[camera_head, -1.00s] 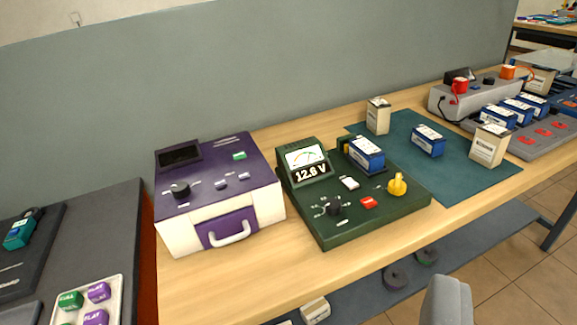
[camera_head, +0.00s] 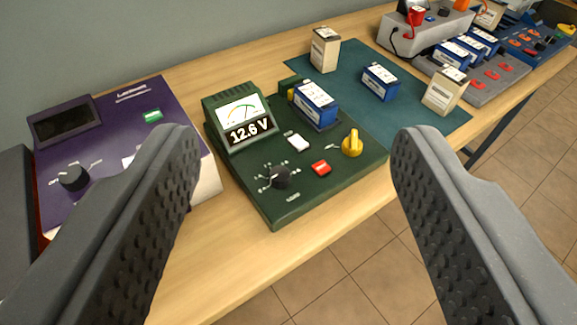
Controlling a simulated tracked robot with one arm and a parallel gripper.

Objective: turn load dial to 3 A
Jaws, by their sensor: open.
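The green battery tester (camera_head: 300,208) stands on the wooden bench in the middle of the view. Its black dial (camera_head: 279,177) with marks around it sits at the front left of its top; the lettering is too small to read. A yellow knob (camera_head: 352,143), a red button (camera_head: 320,168) and a white button (camera_head: 298,142) are also on top. Which knob is the load dial I cannot tell.
A purple device (camera_head: 120,115) with a black knob stands close on the left, partly behind my left finger. A teal mat (camera_head: 400,117) with batteries lies to the right. A grey charger (camera_head: 425,38) stands beyond. The bench front edge drops to a tiled floor.

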